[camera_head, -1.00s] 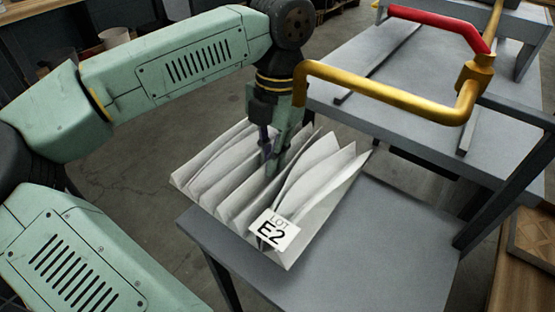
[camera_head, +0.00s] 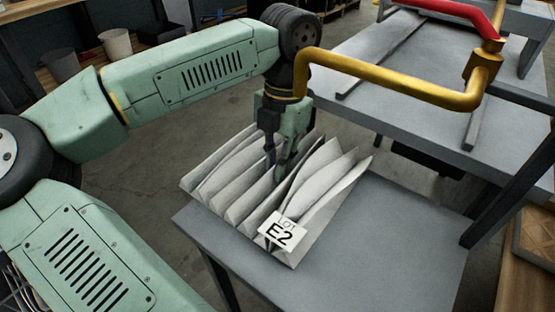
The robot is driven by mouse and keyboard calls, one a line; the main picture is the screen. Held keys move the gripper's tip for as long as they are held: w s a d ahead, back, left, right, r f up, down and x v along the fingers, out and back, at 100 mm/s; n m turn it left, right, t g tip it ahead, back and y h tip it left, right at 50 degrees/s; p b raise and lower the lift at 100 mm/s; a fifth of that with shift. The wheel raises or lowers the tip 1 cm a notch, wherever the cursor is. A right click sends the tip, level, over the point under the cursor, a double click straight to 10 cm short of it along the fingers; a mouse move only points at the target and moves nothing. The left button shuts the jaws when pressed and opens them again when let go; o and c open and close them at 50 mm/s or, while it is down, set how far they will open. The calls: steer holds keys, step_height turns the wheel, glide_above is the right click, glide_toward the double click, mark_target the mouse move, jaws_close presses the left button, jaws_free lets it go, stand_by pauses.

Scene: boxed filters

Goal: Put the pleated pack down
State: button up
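The pleated pack (camera_head: 240,185) is a white-grey block of several upright folds with a tag reading "LOT E2" on its near edge. It is over the left far corner of the grey table (camera_head: 370,250), with its left part out past the table's edge. I cannot tell whether its underside touches the table. My gripper (camera_head: 276,178) points down into the middle of the pack, its fingertips among the folds. The fingertips are partly hidden, and the grip on a fold is not clear.
A yellow and red pipe rail (camera_head: 400,90) runs close beside my wrist on the right. A second grey table (camera_head: 430,100) with raised strips stands behind. The near table's right part is clear. A dark post (camera_head: 510,190) stands at its right edge.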

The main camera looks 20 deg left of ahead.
steer(key=shift+o, duration=1.2)
steer(key=shift+r, duration=0.1)
